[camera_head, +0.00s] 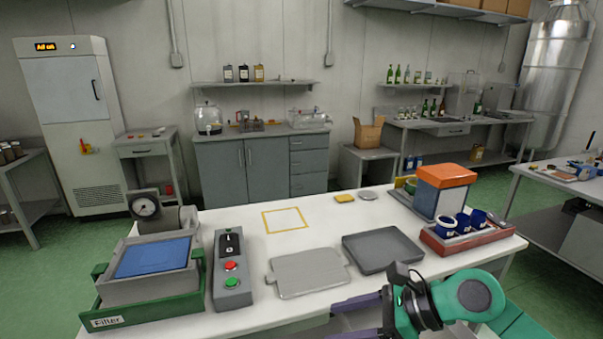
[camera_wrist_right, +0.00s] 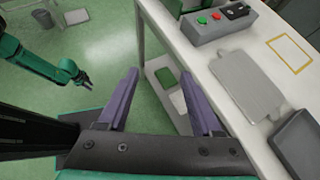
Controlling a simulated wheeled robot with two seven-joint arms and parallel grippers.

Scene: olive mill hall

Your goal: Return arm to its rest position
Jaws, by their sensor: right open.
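My right arm (camera_head: 450,300) comes in from the lower right of the head view. Its gripper (camera_head: 342,318) points left at the table's front edge, in front of the grey tray, with its lower part cut off by the picture's edge. In the right wrist view the two purple fingers (camera_wrist_right: 161,76) are spread apart with nothing between them, beside the white table (camera_wrist_right: 225,95). A teal arm, which looks like my left one, hangs at the left of that view. Its small dark gripper (camera_wrist_right: 82,80) is too small to read. The head view does not show it.
On the table (camera_head: 330,220) stand a green-framed filter box (camera_head: 150,275), a button box (camera_head: 231,270), a flat grey plate (camera_head: 308,274), a dark tray (camera_head: 383,249) and a red tray (camera_head: 470,240) with blue cups. A lower shelf (camera_wrist_right: 165,95) lies beneath the right fingers.

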